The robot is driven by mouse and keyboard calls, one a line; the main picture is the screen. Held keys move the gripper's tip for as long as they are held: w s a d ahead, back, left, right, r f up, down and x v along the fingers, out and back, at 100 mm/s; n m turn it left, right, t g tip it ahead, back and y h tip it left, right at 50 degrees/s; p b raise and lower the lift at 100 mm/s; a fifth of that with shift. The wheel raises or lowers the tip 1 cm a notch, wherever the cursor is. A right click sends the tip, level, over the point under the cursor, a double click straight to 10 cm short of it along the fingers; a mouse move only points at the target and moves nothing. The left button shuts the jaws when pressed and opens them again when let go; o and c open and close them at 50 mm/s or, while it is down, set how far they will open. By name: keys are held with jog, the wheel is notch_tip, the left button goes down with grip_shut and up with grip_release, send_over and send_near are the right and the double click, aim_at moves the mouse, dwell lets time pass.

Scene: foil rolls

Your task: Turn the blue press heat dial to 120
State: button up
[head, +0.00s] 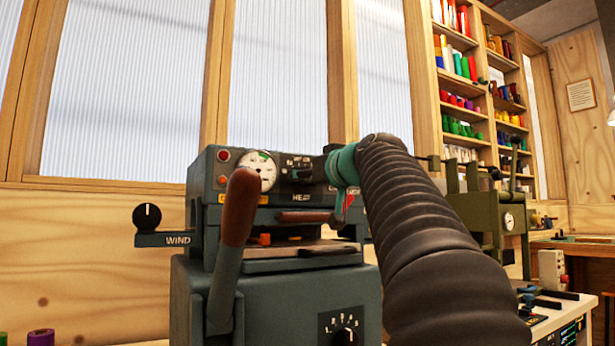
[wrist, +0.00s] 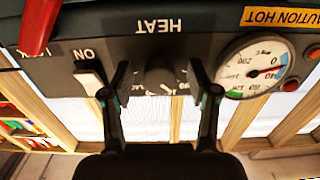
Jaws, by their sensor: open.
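The heat dial (wrist: 160,78) is a dark grey knob on the press panel, under the inverted word HEAT in the wrist view. My gripper (wrist: 160,70) is open, with one black finger on each side of the dial and a gap showing on both sides. Its pointer and most of the scale are too dark or hidden to read. The blue-grey press (head: 275,285) stands in the middle of the head view, with my arm reaching to its panel from the right.
A white round gauge (wrist: 252,68) is beside the dial, and it also shows in the head view (head: 262,170). A white ON switch (wrist: 90,80) and a red lever (wrist: 38,25) are on the other side. A brown-handled lever (head: 238,207) rises in front of the press.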

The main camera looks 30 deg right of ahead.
grip_shut()
jog(key=m+p, duration=0.2)
jog(key=m, duration=0.4)
jog(key=shift+r, duration=0.1)
jog(key=m+p, duration=0.1)
jog(key=m, duration=0.4)
jog(key=shift+m+p, duration=0.35)
jog(key=shift+m, duration=0.05)
dwell(0.4)
grip_release()
